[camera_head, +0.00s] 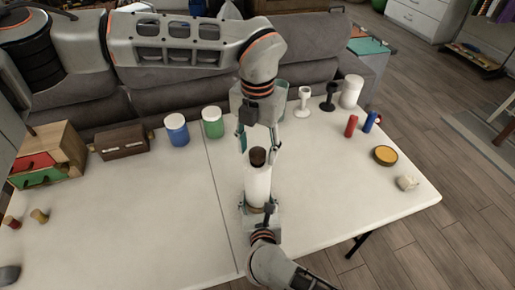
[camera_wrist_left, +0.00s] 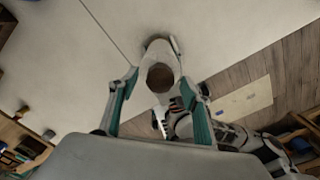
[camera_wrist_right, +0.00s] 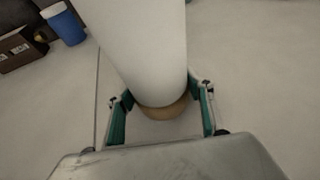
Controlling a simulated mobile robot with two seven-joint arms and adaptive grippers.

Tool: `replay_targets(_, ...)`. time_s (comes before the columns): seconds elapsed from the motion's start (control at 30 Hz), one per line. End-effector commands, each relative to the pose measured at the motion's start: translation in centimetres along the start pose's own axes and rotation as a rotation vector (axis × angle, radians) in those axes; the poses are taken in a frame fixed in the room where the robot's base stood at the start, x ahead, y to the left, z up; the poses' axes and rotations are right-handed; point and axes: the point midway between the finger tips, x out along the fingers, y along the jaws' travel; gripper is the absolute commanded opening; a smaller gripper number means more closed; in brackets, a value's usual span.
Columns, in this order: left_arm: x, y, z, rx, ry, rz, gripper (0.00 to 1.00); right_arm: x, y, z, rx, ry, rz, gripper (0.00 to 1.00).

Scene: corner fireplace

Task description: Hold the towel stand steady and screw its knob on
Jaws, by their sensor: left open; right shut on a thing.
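The towel stand is a white roll (camera_head: 257,184) standing upright near the middle of the table, on a round wooden base (camera_wrist_right: 168,111). A dark brown knob (camera_head: 258,157) sits at the top of the roll. It also shows from above in the left wrist view (camera_wrist_left: 160,77). My left gripper (camera_head: 259,150) points down over the stand, open, with one finger on each side of the knob. My right gripper (camera_head: 260,207) is low at the near side, shut on the wooden base. Whether the knob's thread is engaged is hidden.
A wooden drawer box (camera_head: 62,155), brown box (camera_head: 122,143), blue jar (camera_head: 176,130) and green jar (camera_head: 212,123) stand at left. A red can (camera_head: 351,126), yellow-topped tin (camera_head: 385,156) and white piece (camera_head: 406,183) stand at right. The front left tabletop is mostly clear.

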Motion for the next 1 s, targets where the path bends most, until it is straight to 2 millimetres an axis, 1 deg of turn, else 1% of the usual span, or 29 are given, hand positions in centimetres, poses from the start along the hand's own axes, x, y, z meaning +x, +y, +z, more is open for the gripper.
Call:
replay_targets(0.17, -2.9, 0.1, 0.1, -0.001, -0.004, 0.001, 0.48, 0.0, 0.0, 0.0, 0.0, 0.0, 0.0, 0.0)
replay_targets(0.4, -7.8, 0.0, 0.1, -0.002, -0.004, 0.001, 0.48, 0.0, 0.0, 0.0, 0.0, 0.001, 0.0, 0.0)
replay_targets(0.5, -9.4, 0.0, 0.0, -0.001, -0.003, 0.001, 0.48, 0.0, 0.0, 0.0, 0.0, 0.001, 0.0, 0.0)
replay_targets(0.6, -10.6, 0.0, 0.0, -0.001, -0.002, 0.001, 0.48, 0.0, 0.0, 0.0, 0.0, 0.0, 0.0, 0.0)
replay_targets(0.8, -11.5, 0.0, 0.0, 0.0, -0.001, 0.0, 0.48, 0.0, 0.0, 0.0, 0.0, 0.0, 0.0, 0.0)
replay_targets(1.0, -11.5, 0.0, 0.0, 0.0, 0.0, 0.0, 0.48, 0.0, 0.0, 0.0, 0.0, 0.0, 0.0, 0.0)
